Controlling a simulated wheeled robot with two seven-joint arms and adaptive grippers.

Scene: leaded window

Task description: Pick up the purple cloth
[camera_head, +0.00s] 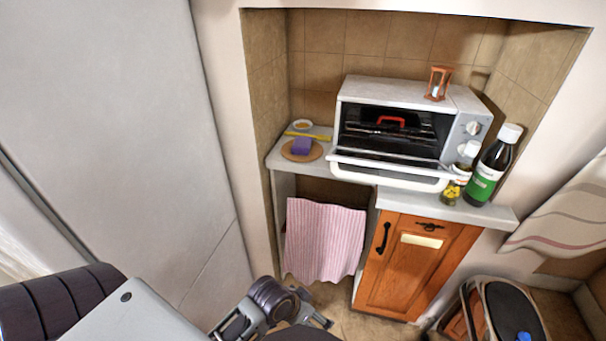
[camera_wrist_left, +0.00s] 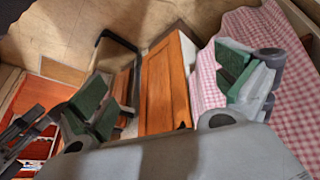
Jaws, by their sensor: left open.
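My left gripper (camera_head: 272,318) is low at the bottom of the head view, well below and apart from the cloth. In the left wrist view the left gripper (camera_wrist_left: 168,92) has its green-padded fingers wide apart with nothing held between them. The purple cloth does not show in the wrist view. My right gripper is not in view.
A white toaster oven (camera_head: 400,95) with its door down stands beside the board. A yellow pencil-like stick (camera_head: 307,135) and small bowl (camera_head: 303,125) lie behind the cloth. A pink striped towel (camera_head: 325,240) hangs below the counter. Bottles (camera_head: 490,170) stand right. A wall bounds the left.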

